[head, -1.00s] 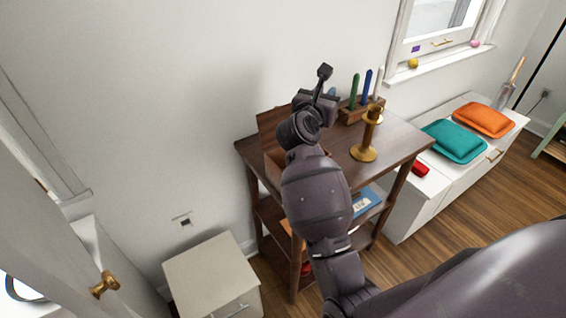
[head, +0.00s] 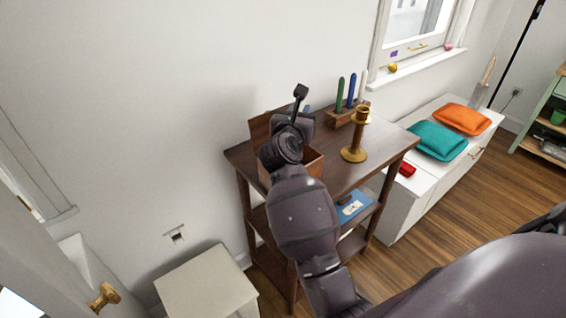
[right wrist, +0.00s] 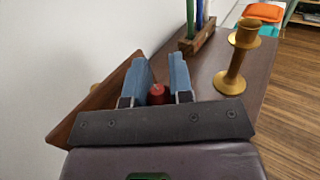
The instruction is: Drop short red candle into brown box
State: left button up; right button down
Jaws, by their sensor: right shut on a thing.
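The brown box (head: 309,165) stands on the dark wooden table, its raised back panel near the wall; part of a brown panel also shows in the right wrist view (right wrist: 92,102). My right gripper (head: 305,117) is over the box, and its wrist hides much of the opening. In the right wrist view the gripper (right wrist: 157,72) is shut on the short red candle (right wrist: 157,92), which sits between the two blue fingers. The candle is hidden in the head view. My left gripper is not in view.
A gold candlestick (head: 355,140) stands right of the box. Behind it is a wooden holder (head: 343,117) with green and blue candles. A white bench (head: 402,203) with cushions and a red object (head: 407,170) is to the right. A pale cabinet (head: 207,283) stands at lower left.

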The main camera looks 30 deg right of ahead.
notch_tip(320, 180, down, 3)
jog(key=shift+f+b, duration=0.15)
jog(key=shift+b, duration=0.8)
jog(key=c, duration=0.9)
grip_release()
